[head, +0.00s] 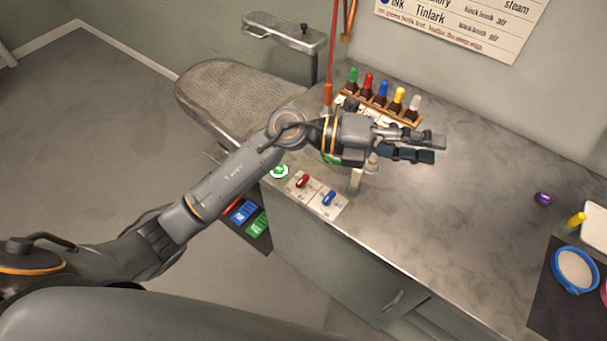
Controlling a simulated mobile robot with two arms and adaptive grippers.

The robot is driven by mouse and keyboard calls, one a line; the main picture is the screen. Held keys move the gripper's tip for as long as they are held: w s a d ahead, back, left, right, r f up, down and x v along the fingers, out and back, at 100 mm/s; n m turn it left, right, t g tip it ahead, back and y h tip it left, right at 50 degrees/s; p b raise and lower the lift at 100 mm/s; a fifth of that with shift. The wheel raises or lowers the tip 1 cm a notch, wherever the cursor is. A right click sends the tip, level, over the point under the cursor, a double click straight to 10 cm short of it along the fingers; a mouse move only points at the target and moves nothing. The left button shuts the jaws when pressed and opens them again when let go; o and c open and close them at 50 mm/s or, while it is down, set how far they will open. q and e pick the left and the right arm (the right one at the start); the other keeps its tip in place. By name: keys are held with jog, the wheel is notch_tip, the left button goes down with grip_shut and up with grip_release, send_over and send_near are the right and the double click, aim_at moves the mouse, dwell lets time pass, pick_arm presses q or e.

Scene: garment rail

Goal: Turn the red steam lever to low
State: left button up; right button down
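The red lever (302,181) sits on a small white plate on the near left part of the metal counter. Its handle is small here, and I cannot read the marks or tell its setting. My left gripper (434,149) is above the counter, to the right of and beyond the red lever, and apart from it. Its two fingers point right and show a narrow gap, with nothing between them. My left forearm passes just behind the lever and leaves it in sight. My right gripper is out of view.
A blue lever (329,198) is right beside the red one, and a green button (279,171) is to its left. Several colored bottles (382,90) stand in a rack behind my gripper. An ironing board (235,97) is at the back left.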

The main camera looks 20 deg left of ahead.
pick_arm(q)
notch_tip(320, 180, down, 7)
jog(key=a+m+g+y, duration=0.3)
jog(key=y, duration=0.3)
jog(key=t+y, duration=0.1)
jog(key=y, duration=1.1)
send_over(303, 179)
notch_tip(303, 179, down, 4)
jog(key=shift+n, duration=0.3)
notch_tip(303, 179, down, 13)
jog(key=p, duration=0.3)
jog(key=shift+p, duration=0.3)
jog(key=shift+c, duration=0.4)
grip_shut()
